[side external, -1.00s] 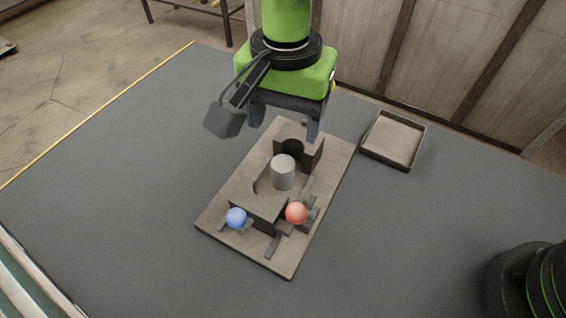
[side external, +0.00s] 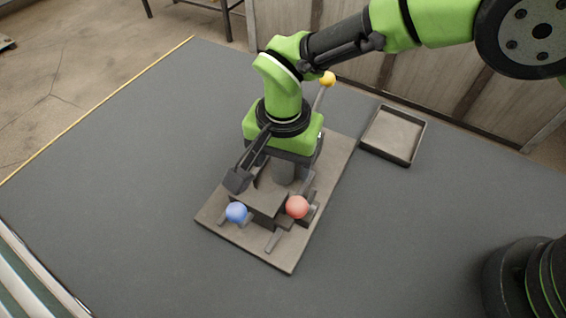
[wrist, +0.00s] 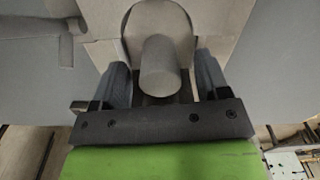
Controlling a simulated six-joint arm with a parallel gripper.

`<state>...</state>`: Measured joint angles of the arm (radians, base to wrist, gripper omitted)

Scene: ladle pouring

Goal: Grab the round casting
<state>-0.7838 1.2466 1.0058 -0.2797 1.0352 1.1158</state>
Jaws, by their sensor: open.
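The round casting is a grey cylinder (side external: 284,173) standing upright in the fixture on the grey base plate (side external: 300,250). In the side view my gripper hides its upper part. In the wrist view the casting (wrist: 160,65) lies between my two fingers. My gripper (wrist: 162,80) is open, with one finger on each side of the casting and a visible gap to each. In the side view my fingers are mostly hidden behind the gripper body and the fixture.
A blue ball (side external: 236,212) and a red ball (side external: 297,207) sit at the front of the fixture, and a yellow ball (side external: 327,79) shows behind my wrist. An empty shallow tray (side external: 417,143) stands at the right rear. The table (side external: 120,170) left of the plate is clear.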

